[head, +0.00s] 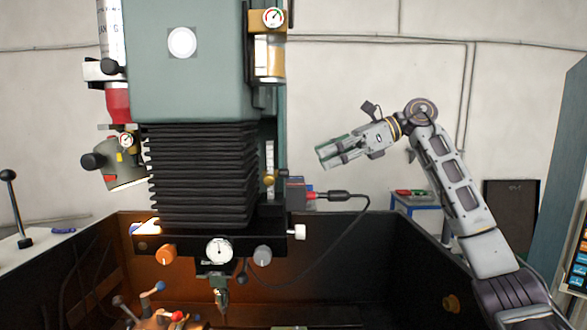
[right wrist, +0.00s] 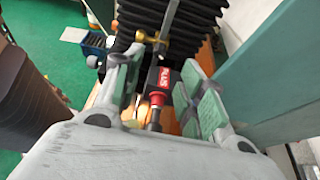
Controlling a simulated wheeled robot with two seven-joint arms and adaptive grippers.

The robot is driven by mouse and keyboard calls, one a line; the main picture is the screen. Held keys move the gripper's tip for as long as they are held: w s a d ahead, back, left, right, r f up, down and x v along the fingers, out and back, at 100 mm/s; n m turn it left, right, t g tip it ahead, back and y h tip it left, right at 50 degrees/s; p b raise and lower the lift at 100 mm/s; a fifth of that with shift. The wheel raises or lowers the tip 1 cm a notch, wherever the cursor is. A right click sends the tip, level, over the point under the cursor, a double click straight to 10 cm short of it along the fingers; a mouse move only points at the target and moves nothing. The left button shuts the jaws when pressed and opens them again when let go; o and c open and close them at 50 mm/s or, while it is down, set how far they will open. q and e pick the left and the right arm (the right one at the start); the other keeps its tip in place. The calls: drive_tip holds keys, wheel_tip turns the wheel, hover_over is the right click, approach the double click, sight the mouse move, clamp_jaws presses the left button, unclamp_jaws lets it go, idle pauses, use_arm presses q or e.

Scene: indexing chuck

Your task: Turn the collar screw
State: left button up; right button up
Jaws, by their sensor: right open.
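A brass collar (head: 269,180) sits on an upright steel rod or scale at the right side of the machine's black bellows. It looks like the collar screw, but the screw itself is too small to make out. A brass part on a rod also shows in the right wrist view (right wrist: 152,39), beyond the fingers near the top. My right gripper (head: 324,156) is open and empty, to the right of the collar and a little higher, clearly apart from it in the head view. In the right wrist view its two green-padded fingers (right wrist: 165,88) stand wide apart. My left gripper is not in view.
A blue-grey box (head: 297,191) with a red plug and black cable (head: 345,196) juts out right of the collar. The black bellows (head: 200,175) stands left of it. A dark open-topped tray (head: 375,228) lies below.

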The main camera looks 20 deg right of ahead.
sight(283, 173)
drive_tip(key=p+x, duration=0.1)
drive_tip(key=x, duration=0.8)
drive_tip(key=shift+p, duration=0.3)
drive_tip(key=shift+c, duration=0.2)
clamp_jaws()
